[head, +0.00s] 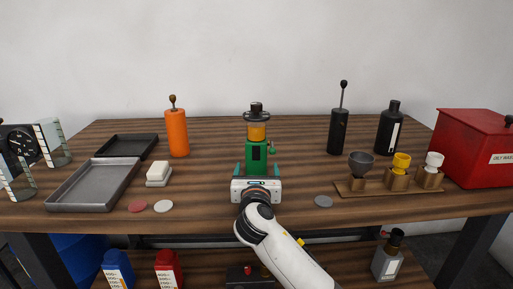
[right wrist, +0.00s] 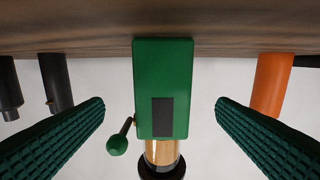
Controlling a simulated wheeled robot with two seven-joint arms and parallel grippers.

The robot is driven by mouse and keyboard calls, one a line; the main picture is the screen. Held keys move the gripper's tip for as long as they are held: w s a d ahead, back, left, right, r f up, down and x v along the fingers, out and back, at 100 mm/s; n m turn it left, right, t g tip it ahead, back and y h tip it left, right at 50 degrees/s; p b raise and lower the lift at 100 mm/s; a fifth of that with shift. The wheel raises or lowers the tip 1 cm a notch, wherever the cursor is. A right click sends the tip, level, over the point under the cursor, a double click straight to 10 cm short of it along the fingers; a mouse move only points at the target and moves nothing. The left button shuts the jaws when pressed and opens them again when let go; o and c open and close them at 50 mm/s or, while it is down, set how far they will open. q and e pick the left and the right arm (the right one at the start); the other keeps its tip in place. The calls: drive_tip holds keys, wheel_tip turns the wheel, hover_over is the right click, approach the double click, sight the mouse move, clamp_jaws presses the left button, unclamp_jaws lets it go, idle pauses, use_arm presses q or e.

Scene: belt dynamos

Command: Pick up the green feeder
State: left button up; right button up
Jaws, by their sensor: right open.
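The green feeder (head: 257,152) stands upright near the middle of the table in the head view. It has a green body, a yellow-orange section above, a black top and a small green-knobbed lever on its right side. My right gripper (head: 257,170) is open just in front of it, with green fingers pointing toward it. In the right wrist view, the feeder's green body (right wrist: 163,88) appears upside down between the two spread fingers (right wrist: 160,115), with visible gaps on both sides. My left gripper is not in view.
An orange bottle (head: 177,133) stands left of the feeder, and a black pump bottle (head: 338,131) stands right. A wooden rack with small cups (head: 388,189) and a red box (head: 475,150) are further right. Metal trays (head: 95,187) lie left. Coloured discs (head: 163,206) lie near the front edge.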

sight(256, 127)
drive_tip(key=w, duration=0.3)
drive_tip(key=shift+w+a+f, duration=0.1)
drive_tip(key=shift+w+f, duration=0.05)
drive_tip(key=shift+w, duration=0.1)
drive_tip(key=w, duration=0.1)
drive_tip(key=w+b, duration=0.1)
drive_tip(key=w, duration=0.2)
drive_tip(key=shift+a+f+b, duration=0.2)
drive_tip(key=shift+f+b, duration=0.05)
drive_tip(key=shift+b, duration=0.1)
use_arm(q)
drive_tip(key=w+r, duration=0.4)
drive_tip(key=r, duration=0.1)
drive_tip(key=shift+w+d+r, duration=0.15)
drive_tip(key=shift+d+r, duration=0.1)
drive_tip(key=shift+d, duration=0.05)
use_arm(e)
drive_tip(key=shift+w, duration=0.5)
